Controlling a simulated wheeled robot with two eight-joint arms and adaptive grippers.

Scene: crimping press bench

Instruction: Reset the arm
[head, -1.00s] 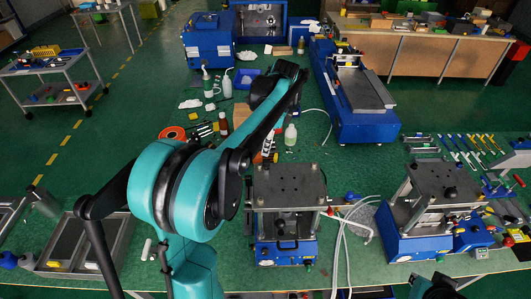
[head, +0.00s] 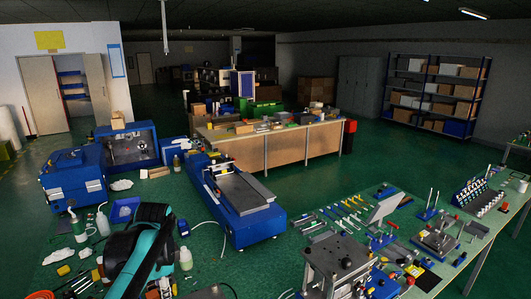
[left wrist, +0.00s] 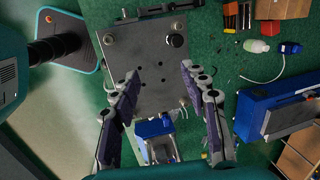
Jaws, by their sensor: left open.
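My left arm (head: 145,255), teal and black, reaches up at the lower left of the head view; its gripper cannot be made out there. In the left wrist view my left gripper (left wrist: 158,72) is open, its two fingers spread apart with nothing between them. Beyond the fingers lies the grey top plate of a press (left wrist: 150,55) with a black knob (left wrist: 176,40). I cannot tell how far the fingertips are above it. My right gripper is not in view.
A blue machine (head: 235,205) stands on the green bench right of my left arm. A press (head: 335,265) stands at the lower middle, with several hand tools (head: 340,213) behind it. Small bottles (head: 103,220) stand near the arm. A wooden bench (head: 275,143) is farther back.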

